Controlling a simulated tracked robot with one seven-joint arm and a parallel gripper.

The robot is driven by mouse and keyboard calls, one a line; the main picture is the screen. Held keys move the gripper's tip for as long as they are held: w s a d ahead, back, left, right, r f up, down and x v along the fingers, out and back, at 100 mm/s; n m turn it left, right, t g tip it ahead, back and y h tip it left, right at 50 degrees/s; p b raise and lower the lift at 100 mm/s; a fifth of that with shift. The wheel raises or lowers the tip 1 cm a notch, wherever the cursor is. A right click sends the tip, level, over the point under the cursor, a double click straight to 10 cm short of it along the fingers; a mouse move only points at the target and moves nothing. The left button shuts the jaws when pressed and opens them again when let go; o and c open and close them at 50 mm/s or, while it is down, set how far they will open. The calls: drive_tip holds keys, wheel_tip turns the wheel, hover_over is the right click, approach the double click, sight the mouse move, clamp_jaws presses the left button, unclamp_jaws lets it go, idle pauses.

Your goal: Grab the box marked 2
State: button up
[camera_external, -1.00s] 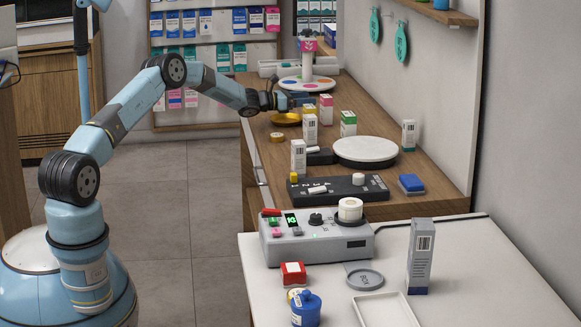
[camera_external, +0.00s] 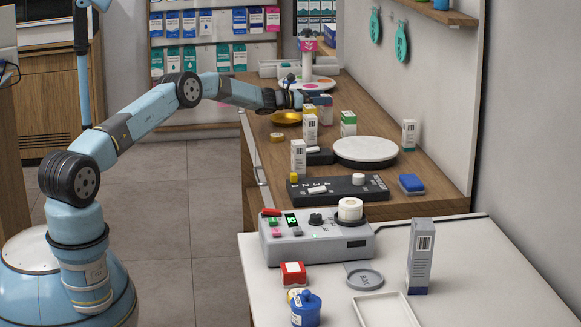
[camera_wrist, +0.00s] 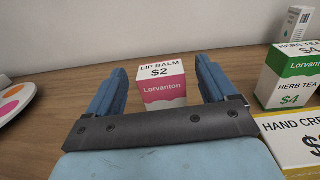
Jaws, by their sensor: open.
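The box marked $2 is a white and pink "Lip Balm" box (camera_wrist: 163,84), upright on the wooden counter in the wrist view. It stands between the two blue fingers of my gripper (camera_wrist: 160,88), with a gap on each side. My gripper is open.
A green herb tea box (camera_wrist: 290,78) and a yellow hand cream box (camera_wrist: 290,140) stand to the right in the wrist view. The round tray with colored dots (camera_wrist: 12,98) is at left. A white round plate (camera_external: 365,150) and several other boxes share the counter.

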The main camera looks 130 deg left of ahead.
drive_tip(key=shift+c, duration=0.5)
drive_tip(key=c, duration=1.4)
drive_tip(key=shift+o, duration=0.2)
